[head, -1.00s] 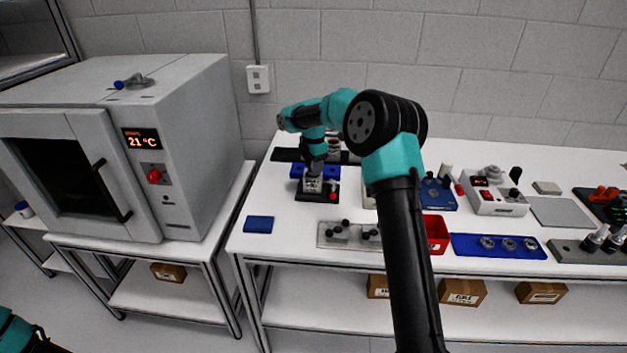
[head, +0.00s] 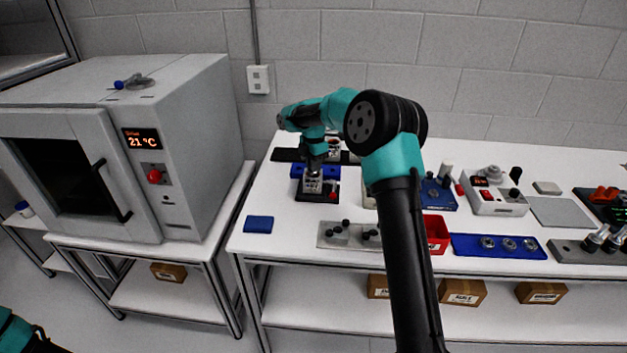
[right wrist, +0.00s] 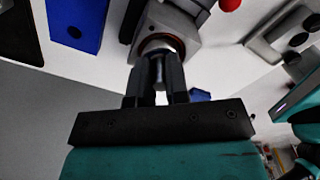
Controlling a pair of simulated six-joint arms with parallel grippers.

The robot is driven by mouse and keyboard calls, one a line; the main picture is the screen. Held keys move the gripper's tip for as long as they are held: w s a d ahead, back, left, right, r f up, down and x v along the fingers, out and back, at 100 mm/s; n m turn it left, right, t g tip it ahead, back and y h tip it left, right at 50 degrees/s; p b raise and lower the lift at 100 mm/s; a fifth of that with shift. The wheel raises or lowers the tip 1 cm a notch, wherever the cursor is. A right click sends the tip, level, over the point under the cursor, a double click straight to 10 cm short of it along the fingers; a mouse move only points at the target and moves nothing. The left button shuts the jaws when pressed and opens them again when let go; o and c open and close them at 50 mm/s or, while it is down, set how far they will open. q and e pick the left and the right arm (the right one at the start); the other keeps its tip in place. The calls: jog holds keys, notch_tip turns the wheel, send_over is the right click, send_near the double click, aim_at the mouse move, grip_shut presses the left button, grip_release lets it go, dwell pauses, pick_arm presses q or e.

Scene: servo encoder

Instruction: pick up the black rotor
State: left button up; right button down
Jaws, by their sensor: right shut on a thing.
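My right gripper (head: 312,177) is low over a grey block (head: 312,187) on a black base (head: 328,197) at the left of the bench. In the right wrist view my right gripper (right wrist: 158,82) is shut on a small dark cylindrical piece (right wrist: 157,70), which I take to be the black rotor. The piece stands in line with the round opening of a silver housing (right wrist: 165,42) with an orange-brown ring. Whether it is still seated inside is unclear. My left gripper is out of view.
A blue block (head: 300,171) is close beside the grey block, with a red knob (head: 333,196) at the base's right. A blue pad (head: 258,224), a grey plate with black knobs (head: 340,234) and a red bin (head: 436,233) stand nearer the front. The bench's front left is mostly clear.

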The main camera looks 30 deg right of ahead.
jog(key=shift+s+f, duration=0.1)
dwell(0.6)
notch_tip(320, 180, up, 10)
jog(key=shift+r, duration=0.1)
dwell(0.4)
dwell(0.4)
